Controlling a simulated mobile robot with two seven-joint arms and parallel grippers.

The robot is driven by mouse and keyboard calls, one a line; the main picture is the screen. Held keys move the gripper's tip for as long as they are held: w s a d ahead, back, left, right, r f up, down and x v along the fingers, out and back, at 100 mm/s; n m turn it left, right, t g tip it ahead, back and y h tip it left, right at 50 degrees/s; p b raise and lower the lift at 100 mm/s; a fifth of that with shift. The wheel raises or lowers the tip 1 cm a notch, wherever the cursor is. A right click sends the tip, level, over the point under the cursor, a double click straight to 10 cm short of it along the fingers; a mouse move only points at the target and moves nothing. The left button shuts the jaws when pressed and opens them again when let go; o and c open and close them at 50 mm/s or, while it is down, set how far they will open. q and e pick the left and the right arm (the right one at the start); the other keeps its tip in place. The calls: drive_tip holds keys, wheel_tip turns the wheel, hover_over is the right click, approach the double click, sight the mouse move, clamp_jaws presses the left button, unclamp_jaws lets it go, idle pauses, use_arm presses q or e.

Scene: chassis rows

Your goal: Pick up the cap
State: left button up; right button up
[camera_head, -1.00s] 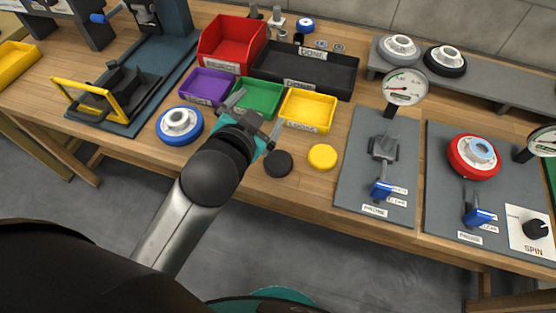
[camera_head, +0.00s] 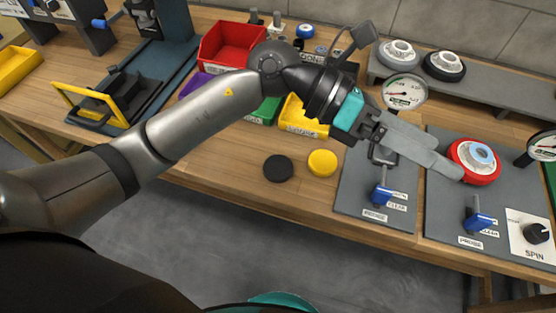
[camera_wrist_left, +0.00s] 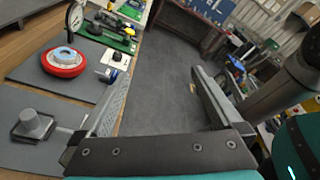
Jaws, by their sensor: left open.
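Two round, flat discs that look like caps lie on the wooden table's front part: a black disc (camera_head: 278,168) and a yellow disc (camera_head: 322,163). I cannot tell which one is the cap. My left gripper (camera_head: 445,166) is open and points right, over the grey fixture plates, with its fingertips by the red-rimmed wheel (camera_head: 473,161) in the head view. In the left wrist view the fingers (camera_wrist_left: 158,85) are spread, with only floor showing between them, and the red wheel (camera_wrist_left: 65,62) is left of them. Both discs are out of that view. My right gripper is not in view.
Dial gauges (camera_head: 404,92) and blue-handled clamps (camera_head: 381,194) rise from the plates. A grey shelf (camera_head: 483,92) with wheels is at the back.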

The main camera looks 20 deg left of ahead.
use_arm(q)
drive_tip(key=w+a+f+m+y, duration=0.2)
drive_tip(key=a+f+y, duration=0.4)
drive_tip(key=f, duration=0.1)
drive_tip(key=t+y, duration=0.2)
drive_tip(key=y, duration=0.7)
approach(277, 165)
wheel_tip(277, 165, down, 3)
drive_tip(key=shift+s+r+b, duration=0.1)
drive_tip(key=shift+b, duration=0.6)
drive_tip(key=shift+d+f+b, duration=0.15)
drive_tip(key=shift+f+b, duration=0.35)
drive_tip(key=shift+f, duration=2.5)
drive_tip(key=shift+c, duration=0.2)
drive_tip(key=c, duration=1)
